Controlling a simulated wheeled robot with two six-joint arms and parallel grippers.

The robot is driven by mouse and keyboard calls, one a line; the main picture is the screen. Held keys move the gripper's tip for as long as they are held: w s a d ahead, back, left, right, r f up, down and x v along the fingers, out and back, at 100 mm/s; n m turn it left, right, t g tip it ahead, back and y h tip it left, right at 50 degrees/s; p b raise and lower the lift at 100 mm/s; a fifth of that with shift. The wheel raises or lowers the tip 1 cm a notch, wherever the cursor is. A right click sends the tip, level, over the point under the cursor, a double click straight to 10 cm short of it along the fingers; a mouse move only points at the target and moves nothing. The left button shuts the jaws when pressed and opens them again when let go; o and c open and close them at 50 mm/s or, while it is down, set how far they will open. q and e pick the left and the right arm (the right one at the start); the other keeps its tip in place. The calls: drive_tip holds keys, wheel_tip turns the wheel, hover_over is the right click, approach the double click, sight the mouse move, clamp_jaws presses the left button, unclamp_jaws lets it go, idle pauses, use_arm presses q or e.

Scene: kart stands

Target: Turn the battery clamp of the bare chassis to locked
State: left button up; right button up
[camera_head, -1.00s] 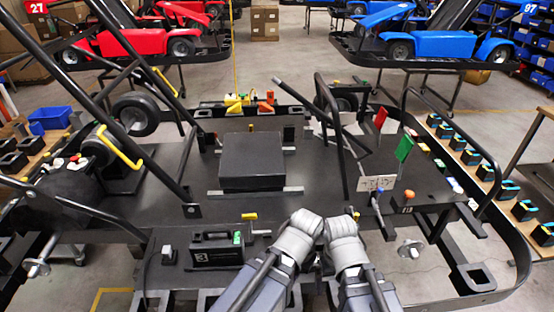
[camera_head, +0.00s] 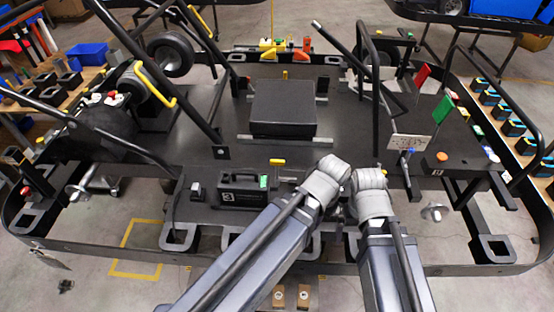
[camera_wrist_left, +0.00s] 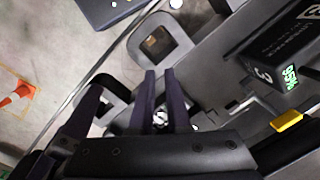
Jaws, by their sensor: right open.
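The bare chassis (camera_head: 190,152) fills the head view. A black battery marked 3 (camera_head: 238,199) with a green display sits on its near side; it also shows in the left wrist view (camera_wrist_left: 272,72). A small yellow lever (camera_head: 277,162) lies just behind the battery's right end; a yellow piece shows beside the battery in the wrist view (camera_wrist_left: 287,120). I take it for the clamp but cannot tell its setting. My left gripper (camera_wrist_left: 159,78) has a narrow gap between its fingers, nothing held, apart from the battery. My right gripper (camera_head: 352,208) is open right of the battery, mostly hidden by wrists.
A black box (camera_head: 283,104) stands mid-chassis. Yellow-handled bar (camera_head: 152,82), slanting black tubes, a red flag (camera_head: 422,75) and a green flag (camera_head: 443,109) rise around it. The looped front rail (camera_head: 90,245) runs along the near side. Open floor lies at lower left.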

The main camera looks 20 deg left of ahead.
use_arm(q)
drive_tip(key=o, duration=0.4)
drive_tip(key=w+a+r+m+p, duration=0.1)
drive_tip(key=w, duration=0.2)
drive_tip(key=w+a+r+m+p, duration=0.1)
drive_tip(key=w+a, duration=0.1)
drive_tip(key=w, duration=0.1)
drive_tip(key=w+a+r+m+p, duration=0.1)
drive_tip(key=w+a+r+m, duration=0.1)
drive_tip(key=w, duration=0.1)
drive_tip(key=shift+w+a+r+p, duration=0.15)
drive_tip(key=shift+w+p, duration=0.1)
drive_tip(key=shift+p, duration=0.15)
drive_tip(key=shift+o, duration=0.2)
wheel_tip(320, 180, up, 4)
drive_tip(key=m+h+p, duration=0.1)
drive_tip(key=m+p, duration=0.3)
drive_tip(key=m, duration=0.3)
hover_over(277, 160)
wheel_tip(277, 160, down, 8)
drive_tip(key=b, duration=0.8)
clamp_jaws()
